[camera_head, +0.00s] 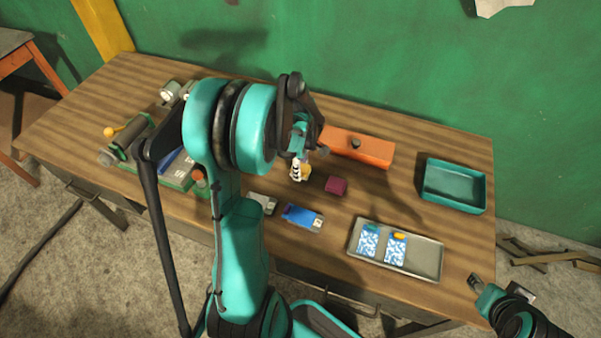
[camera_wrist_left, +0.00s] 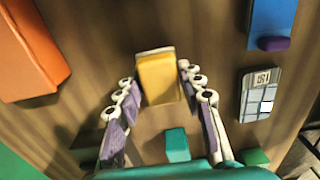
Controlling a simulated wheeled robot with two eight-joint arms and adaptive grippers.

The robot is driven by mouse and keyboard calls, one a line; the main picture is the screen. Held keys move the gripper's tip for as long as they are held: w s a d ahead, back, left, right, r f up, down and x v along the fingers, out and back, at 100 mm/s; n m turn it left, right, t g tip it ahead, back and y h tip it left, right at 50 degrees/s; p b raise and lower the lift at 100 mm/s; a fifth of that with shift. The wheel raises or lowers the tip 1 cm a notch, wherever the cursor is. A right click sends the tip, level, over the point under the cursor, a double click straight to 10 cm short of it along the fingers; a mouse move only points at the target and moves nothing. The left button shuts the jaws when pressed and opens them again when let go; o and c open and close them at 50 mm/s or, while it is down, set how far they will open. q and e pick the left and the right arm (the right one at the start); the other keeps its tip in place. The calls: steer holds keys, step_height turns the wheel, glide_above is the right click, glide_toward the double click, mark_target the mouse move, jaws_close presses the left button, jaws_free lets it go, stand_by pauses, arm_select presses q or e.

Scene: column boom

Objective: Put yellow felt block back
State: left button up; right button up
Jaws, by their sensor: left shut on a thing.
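The yellow felt block (camera_wrist_left: 158,78) is between the two fingers of my left gripper (camera_wrist_left: 157,84) in the left wrist view, held near the fingertips. In the head view my left gripper (camera_head: 299,168) is over the middle of the table, with a small part of the yellow block (camera_head: 306,173) showing beside the striped finger. I cannot tell whether the block touches the table. My right gripper (camera_head: 481,289) is at the lower right, off the table's front edge, and its opening is unclear.
A maroon block (camera_head: 336,186) lies close right of my left gripper, with an orange box (camera_head: 357,148) behind. A blue item (camera_head: 298,215) lies in front. A grey tray (camera_head: 427,266) holds two patterned cards. A teal tray (camera_head: 453,204) stands at the right.

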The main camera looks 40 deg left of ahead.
arm_select(q)
step_height(320, 180, down, 2)
steer(key=shift+f, duration=0.15)
steer(key=shift+f+b, duration=0.15)
steer(key=shift+b, duration=0.25)
steer(key=o, duration=1.3)
steer(key=shift+r, duration=0.2)
